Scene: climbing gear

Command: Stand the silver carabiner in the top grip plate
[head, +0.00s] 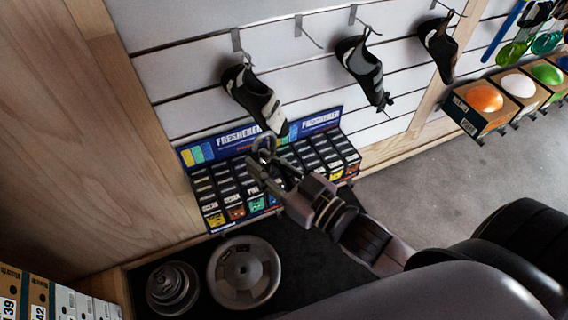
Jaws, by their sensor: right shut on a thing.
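My right gripper (268,172) comes in from the lower right and is shut on the silver carabiner (263,146). The carabiner shows as a grey loop above the fingertips, in front of the freshener display. A grey round grip plate (244,275) with grip slots and a centre hole lies flat on the dark mat, below and left of the gripper. The gripper and carabiner are apart from it. Whether other plates lie under it is hard to tell. My left gripper is out of view.
A stack of smaller round plates (172,287) lies left of the grip plate. A freshener display (235,184) with several small boxes stands behind. Climbing shoes (254,97) hang on the slatted wall. A wooden panel (85,150) borders the left.

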